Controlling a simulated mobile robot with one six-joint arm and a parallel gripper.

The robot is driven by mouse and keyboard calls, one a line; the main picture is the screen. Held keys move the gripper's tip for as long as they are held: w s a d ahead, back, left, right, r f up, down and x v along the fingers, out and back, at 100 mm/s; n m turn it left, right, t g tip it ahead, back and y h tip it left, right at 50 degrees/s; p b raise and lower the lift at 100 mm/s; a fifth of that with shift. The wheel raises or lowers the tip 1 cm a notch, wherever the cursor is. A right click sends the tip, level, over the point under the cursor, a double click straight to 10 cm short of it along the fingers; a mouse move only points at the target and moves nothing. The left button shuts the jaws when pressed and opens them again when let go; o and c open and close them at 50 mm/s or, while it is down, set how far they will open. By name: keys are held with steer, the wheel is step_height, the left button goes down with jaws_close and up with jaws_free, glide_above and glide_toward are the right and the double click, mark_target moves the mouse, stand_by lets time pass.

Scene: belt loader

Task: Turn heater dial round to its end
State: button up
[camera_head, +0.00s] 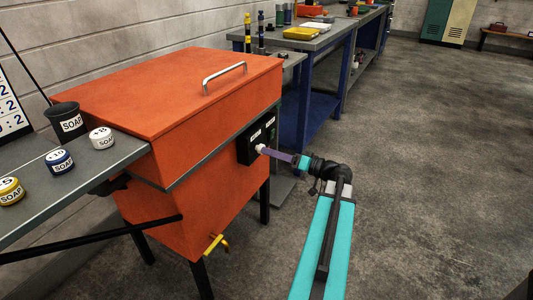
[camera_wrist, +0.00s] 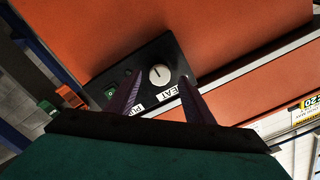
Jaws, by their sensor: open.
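The heater dial is a round white knob (camera_wrist: 159,75) with a dark pointer line, on a black control panel (camera_wrist: 140,78) marked HEAT. The panel (camera_head: 252,143) is on the right side of the orange parts washer (camera_head: 185,85) in the head view. My gripper (camera_wrist: 158,80) is open, its two purple fingers pointing toward the panel. The dial shows between the fingertips in the wrist view, and I cannot tell whether they touch it. In the head view my gripper (camera_head: 268,151) reaches the panel from the right and the dial is mostly hidden there.
A green switch (camera_wrist: 110,92) sits beside the dial on the panel. A yellow tap (camera_head: 216,244) sticks out low on the washer. A grey shelf (camera_head: 90,172) with soap tins is at the left. A blue workbench (camera_head: 318,100) stands behind; floor at right is clear.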

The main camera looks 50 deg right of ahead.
mark_target(260, 148)
steer(key=shift+x, duration=1.55)
steer(key=c, duration=1)
